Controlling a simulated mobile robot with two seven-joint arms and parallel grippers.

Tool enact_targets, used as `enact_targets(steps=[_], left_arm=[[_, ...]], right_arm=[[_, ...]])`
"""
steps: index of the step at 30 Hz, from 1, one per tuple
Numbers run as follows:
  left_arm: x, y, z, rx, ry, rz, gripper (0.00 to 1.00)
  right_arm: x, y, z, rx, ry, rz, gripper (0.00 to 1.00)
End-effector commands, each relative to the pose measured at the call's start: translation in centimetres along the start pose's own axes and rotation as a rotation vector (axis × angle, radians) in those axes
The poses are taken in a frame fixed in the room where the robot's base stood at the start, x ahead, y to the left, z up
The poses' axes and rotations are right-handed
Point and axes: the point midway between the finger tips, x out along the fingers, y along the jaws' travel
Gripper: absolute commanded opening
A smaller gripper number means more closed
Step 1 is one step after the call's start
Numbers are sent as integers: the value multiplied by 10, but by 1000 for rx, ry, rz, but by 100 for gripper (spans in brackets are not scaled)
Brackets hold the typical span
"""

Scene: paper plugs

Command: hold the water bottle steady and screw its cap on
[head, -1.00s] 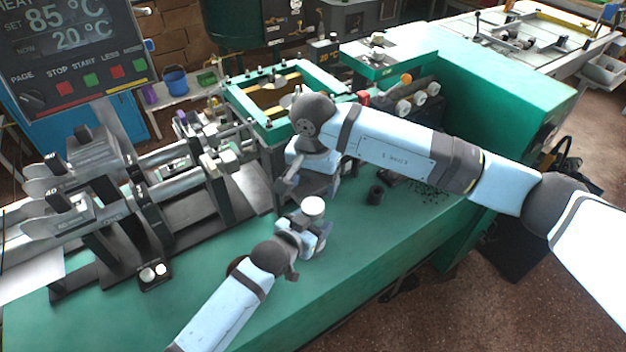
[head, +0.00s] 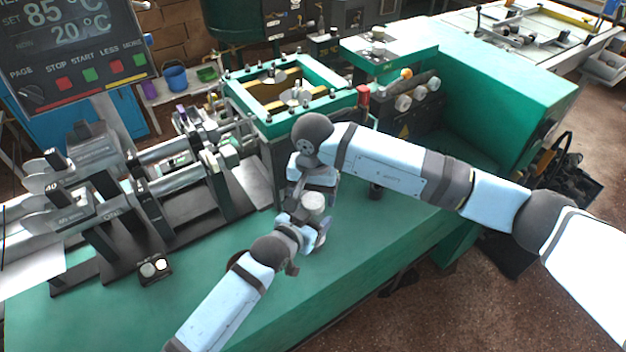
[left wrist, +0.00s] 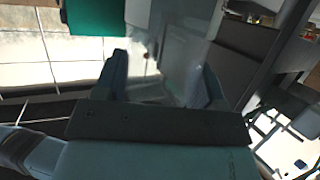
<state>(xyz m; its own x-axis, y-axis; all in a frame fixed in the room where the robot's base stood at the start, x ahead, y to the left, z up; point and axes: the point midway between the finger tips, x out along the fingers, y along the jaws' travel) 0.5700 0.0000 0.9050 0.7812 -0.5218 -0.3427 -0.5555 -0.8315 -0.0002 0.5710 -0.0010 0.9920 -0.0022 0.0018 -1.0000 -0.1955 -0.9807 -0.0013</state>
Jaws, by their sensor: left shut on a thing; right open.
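The water bottle shows in the head view as a pale, round-topped cylinder (head: 313,203) standing up out of my left gripper (head: 306,234), which is shut on it just above the green bench. In the left wrist view a greyish, see-through body (left wrist: 165,72) fills the space between the left fingers. My right gripper (head: 310,193) is open and is close behind and above the bottle's top; its fingertips are partly hidden. I cannot tell from here whether the pale top is the cap or how it is seated.
A small black cylinder (head: 376,192) stands on the bench right of the bottle, partly behind my right arm. A metal clamp rig (head: 150,205) fills the bench's left, with a green-framed machine (head: 262,126) behind. The bench front (head: 330,290) is clear.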

Motion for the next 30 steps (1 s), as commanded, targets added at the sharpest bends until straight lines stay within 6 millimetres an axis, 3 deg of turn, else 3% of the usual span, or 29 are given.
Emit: enact_targets(steps=[6,15,22,30], left_arm=[[0,0,0,0,-1,0,0],[0,0,0,0,-1,0,0],[0,0,0,0,-1,0,0],[0,0,0,0,-1,0,0]], right_arm=[[18,0,0,0,-1,0,74],[20,0,0,0,0,0,74],[20,0,0,0,0,0,24],[20,0,0,0,0,0,22]])
